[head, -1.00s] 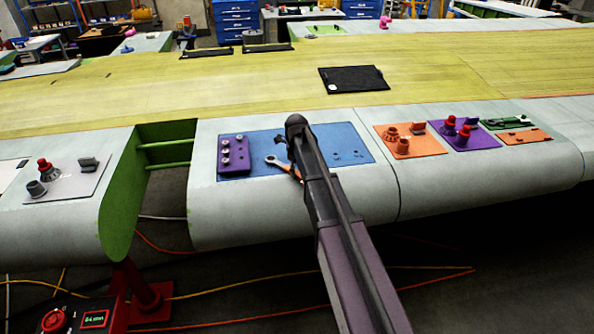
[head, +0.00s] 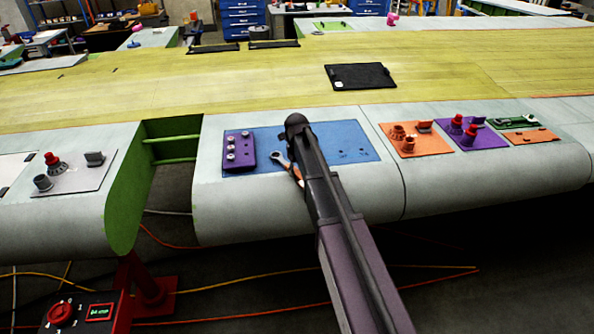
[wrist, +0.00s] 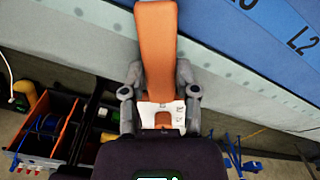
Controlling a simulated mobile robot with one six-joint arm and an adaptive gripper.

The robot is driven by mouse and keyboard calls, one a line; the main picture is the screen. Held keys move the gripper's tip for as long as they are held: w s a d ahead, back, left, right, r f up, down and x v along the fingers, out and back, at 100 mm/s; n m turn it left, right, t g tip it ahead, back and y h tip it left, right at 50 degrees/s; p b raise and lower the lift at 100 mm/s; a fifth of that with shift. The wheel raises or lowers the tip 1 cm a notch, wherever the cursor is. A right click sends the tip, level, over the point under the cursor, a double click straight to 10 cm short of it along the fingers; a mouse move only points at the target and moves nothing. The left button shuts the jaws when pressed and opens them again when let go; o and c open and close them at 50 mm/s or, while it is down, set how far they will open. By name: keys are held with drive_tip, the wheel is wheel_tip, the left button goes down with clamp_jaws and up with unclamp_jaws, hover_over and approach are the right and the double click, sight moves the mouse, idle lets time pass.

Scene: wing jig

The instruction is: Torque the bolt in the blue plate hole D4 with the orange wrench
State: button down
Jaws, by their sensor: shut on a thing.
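The orange wrench (wrist: 157,45) is between the fingers of my gripper (wrist: 159,98) in the wrist view, shut on its handle. In the head view the wrench (head: 296,173) shows its metal open end at upper left, over the blue plate (head: 330,135). My arm hides the rest of the wrench and my gripper there. In the wrist view the blue plate (wrist: 255,25) is at top right with the letters "L2". A purple block (head: 238,150) with several metal bolts stands on the plate's left part. I cannot make out hole D4 or its bolt.
An orange plate (head: 412,146) and a purple plate (head: 475,143) with fittings lie to the right. A grey plate (head: 85,180) lies left of the green gap (head: 165,140) in the wing. A black panel (head: 360,76) lies behind.

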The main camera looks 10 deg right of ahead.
drive_tip(key=shift+s+a+r+m, duration=0.1)
drive_tip(key=shift+s+a+m, duration=0.15)
drive_tip(key=shift+a+m, duration=0.35)
drive_tip(key=shift+s+a+m, duration=0.25)
drive_tip(key=shift+a+m, duration=0.25)
drive_tip(key=shift+a, duration=0.05)
drive_tip(key=shift+d, duration=0.1)
wheel_tip(320, 180, up, 7)
drive_tip(key=p, duration=0.7)
idle(0.4)
drive_tip(key=shift+s, duration=0.15)
idle(0.3)
